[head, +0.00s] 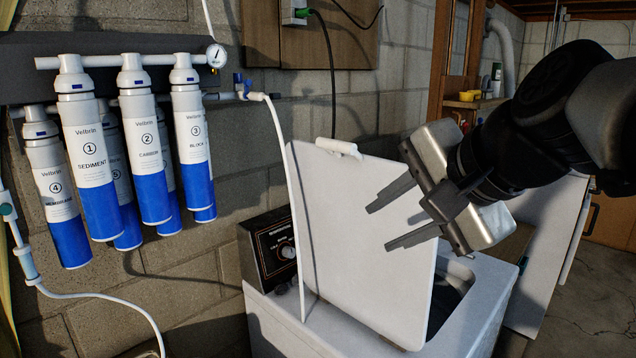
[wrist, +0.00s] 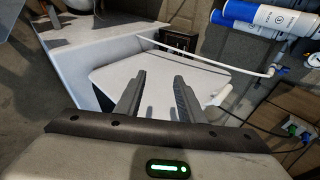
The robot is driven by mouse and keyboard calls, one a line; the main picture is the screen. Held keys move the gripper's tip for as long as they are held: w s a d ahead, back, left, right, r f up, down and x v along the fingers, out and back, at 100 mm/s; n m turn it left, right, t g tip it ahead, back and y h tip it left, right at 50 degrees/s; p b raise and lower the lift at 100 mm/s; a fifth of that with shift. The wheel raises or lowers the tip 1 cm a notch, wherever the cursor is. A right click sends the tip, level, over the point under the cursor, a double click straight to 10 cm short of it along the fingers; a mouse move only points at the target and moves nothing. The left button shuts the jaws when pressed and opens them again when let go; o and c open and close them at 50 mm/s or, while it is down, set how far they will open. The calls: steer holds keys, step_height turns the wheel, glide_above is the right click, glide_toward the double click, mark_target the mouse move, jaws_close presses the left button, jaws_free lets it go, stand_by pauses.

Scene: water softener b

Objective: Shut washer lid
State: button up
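The white washer lid (head: 362,235) stands raised and tilted above the white washer (head: 483,300), with a dark opening showing beside it. A small white handle (head: 339,148) sits at the lid's top edge. My gripper (head: 378,228) is in front of the lid in the head view, its two fingers apart with nothing between them. In the wrist view the fingers (wrist: 157,85) point at the lid (wrist: 160,80), and the handle (wrist: 219,95) is to their right. I cannot tell whether the fingers touch the lid.
A dark control panel with a knob (head: 270,248) is at the washer's back left. A white hose (head: 288,190) runs down beside the lid. Blue and white filter cartridges (head: 145,140) hang on the block wall at left. A white panel (head: 552,245) stands to the right.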

mark_target(331, 149)
steer(key=w+d+r+m+t+y+b, duration=0.1)
steer(key=w+r+m+t+y+b, duration=0.25)
steer(key=w+r+m+b, duration=0.4)
steer(key=w+a+f+m, duration=0.1)
steer(key=w+a, duration=0.1)
steer(key=w, duration=0.2)
steer(key=w+a+f, duration=0.1)
steer(key=w+a, duration=0.2)
steer(key=w, duration=0.2)
steer(key=w+a+f+m, duration=0.1)
steer(key=w+a, duration=0.2)
steer(key=w, duration=0.2)
steer(key=shift+w+a+m+t+h+p, duration=0.1)
steer(key=shift+w+m+t+h+p, duration=0.05)
steer(key=shift+m+t+h+p, duration=0.15)
steer(key=shift+f, duration=0.15)
jaws_close()
